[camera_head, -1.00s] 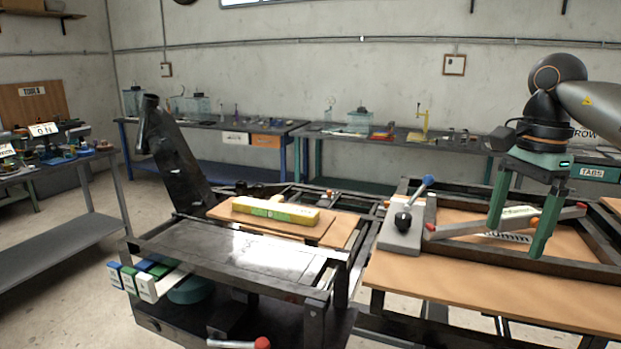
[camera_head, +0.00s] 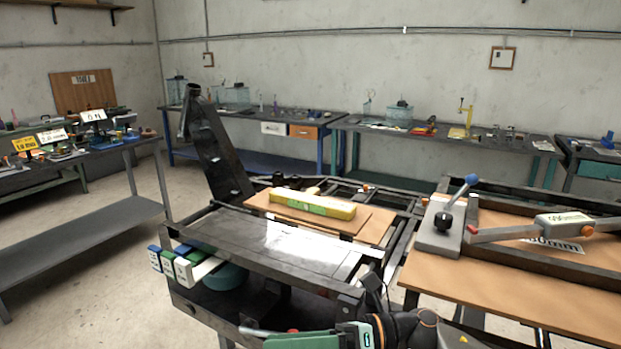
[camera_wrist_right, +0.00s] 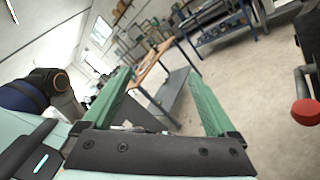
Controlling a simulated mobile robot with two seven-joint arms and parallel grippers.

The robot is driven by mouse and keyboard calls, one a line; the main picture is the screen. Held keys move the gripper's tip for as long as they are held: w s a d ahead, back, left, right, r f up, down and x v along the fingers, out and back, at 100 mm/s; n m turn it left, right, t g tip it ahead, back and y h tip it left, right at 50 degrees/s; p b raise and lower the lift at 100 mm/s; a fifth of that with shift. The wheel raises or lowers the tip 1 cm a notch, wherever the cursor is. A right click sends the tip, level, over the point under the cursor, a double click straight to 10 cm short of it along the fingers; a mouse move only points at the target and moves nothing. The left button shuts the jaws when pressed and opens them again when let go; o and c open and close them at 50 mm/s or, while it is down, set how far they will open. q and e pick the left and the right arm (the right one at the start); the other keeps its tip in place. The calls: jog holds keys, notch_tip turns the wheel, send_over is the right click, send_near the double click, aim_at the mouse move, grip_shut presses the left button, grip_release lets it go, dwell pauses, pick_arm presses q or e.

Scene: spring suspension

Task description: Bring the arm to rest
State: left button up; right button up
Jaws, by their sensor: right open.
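My right gripper (camera_head: 305,341) is low in the head view, beside the front of the dark metal frame, and partly cut off by the bottom edge. In the right wrist view its two green fingers (camera_wrist_right: 150,72) stand apart with nothing between them. The arm link behind it shows at the bottom of the head view. My left gripper is not in view.
A lever's red knob (camera_wrist_right: 305,112) is close to the right gripper. A yellow-green box (camera_head: 312,204) lies on a board on the frame. A blue-knobbed clamp (camera_head: 446,222) stands to the right. Open floor (camera_head: 110,285) lies to the left.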

jog(key=d+f+m+t+h, duration=0.3)
jog(key=f+m+t, duration=0.3)
jog(key=m, duration=0.5)
jog(key=w+d+f+m+t+h, duration=0.1)
jog(key=d+f+m+t+h, duration=0.35)
jog(key=m, duration=0.65)
jog(key=d+f+m+t+h, duration=0.1)
jog(key=d+f+m+t, duration=0.1)
jog(key=f+m+t, duration=0.7)
jog(key=s+d+f+m+g+h, duration=0.3)
jog(key=s+d+f+m+g, duration=0.1)
jog(key=s+d+f+m, duration=0.1)
jog(key=s+d+f+m+g+h, duration=0.4)
jog(key=s+d+f+m, duration=0.2)
jog(key=s+f+m, duration=0.2)
jog(key=s+f, duration=0.2)
jog(key=s, duration=0.1)
jog(key=shift+s, duration=0.3)
jog(key=shift+c, duration=0.4)
